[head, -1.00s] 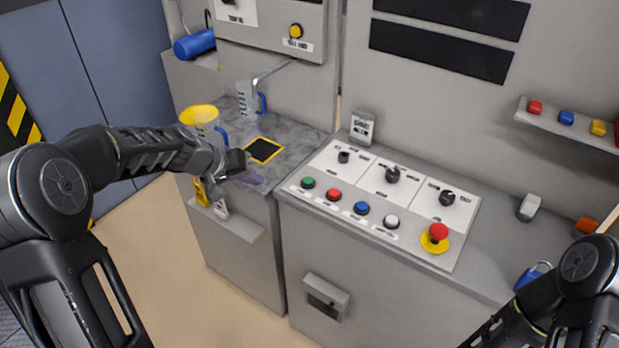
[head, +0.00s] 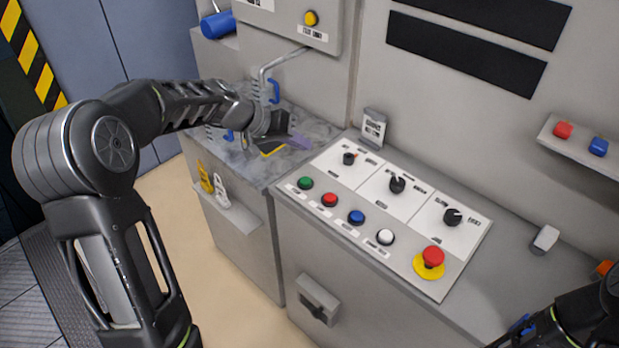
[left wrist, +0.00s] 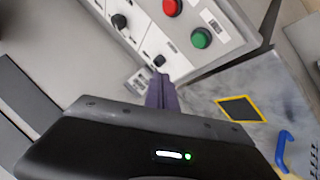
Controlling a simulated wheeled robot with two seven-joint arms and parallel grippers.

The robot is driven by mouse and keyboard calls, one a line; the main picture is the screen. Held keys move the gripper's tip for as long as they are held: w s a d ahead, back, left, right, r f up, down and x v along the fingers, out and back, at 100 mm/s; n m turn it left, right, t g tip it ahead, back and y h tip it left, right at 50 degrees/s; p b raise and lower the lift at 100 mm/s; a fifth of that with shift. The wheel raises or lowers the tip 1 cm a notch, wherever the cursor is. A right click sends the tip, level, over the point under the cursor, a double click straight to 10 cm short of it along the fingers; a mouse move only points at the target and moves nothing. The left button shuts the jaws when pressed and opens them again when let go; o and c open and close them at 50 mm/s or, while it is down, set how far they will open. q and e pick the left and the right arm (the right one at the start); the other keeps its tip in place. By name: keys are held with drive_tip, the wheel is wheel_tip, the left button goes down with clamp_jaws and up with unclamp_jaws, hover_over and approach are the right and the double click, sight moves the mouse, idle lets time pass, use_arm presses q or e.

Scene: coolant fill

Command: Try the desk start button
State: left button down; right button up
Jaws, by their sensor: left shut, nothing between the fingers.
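The green button (head: 305,183) is at the left end of a row on the sloped control desk (head: 448,282). Red (head: 330,199), blue (head: 356,217) and white (head: 385,236) buttons follow to its right. The green button also shows in the left wrist view (left wrist: 201,38), beside a red one. The button labels are too small to read. My left gripper (head: 299,142) is shut and empty, above the grey counter just left of the desk, apart from the buttons. Its purple fingers show in the left wrist view (left wrist: 161,92). My right gripper is out of view; only part of the right arm shows.
A red mushroom button (head: 433,256) on a yellow base is at the desk's right. Dark knobs (head: 397,184) sit behind the buttons. A small sign (head: 373,128) stands at the desk's back left. A blue-handled jug (head: 273,92) is on the counter behind my left gripper.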

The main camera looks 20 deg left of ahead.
use_arm(q)
drive_tip(key=b, duration=0.5)
hover_over(302, 182)
wheel_tip(302, 182, down, 8)
drive_tip(key=shift+r, duration=0.1)
drive_tip(key=shift+f+b, duration=0.45)
drive_tip(key=shift+f, duration=0.15)
idle(1.5)
drive_tip(key=shift+f+b, duration=0.4)
drive_tip(key=shift+b, duration=0.35)
drive_tip(key=shift+f+b, duration=0.5)
drive_tip(key=shift+b, duration=0.15)
idle(0.6)
drive_tip(key=shift+r, duration=0.15)
drive_tip(key=shift+r+p, duration=0.4)
drive_tip(key=shift+r, duration=0.4)
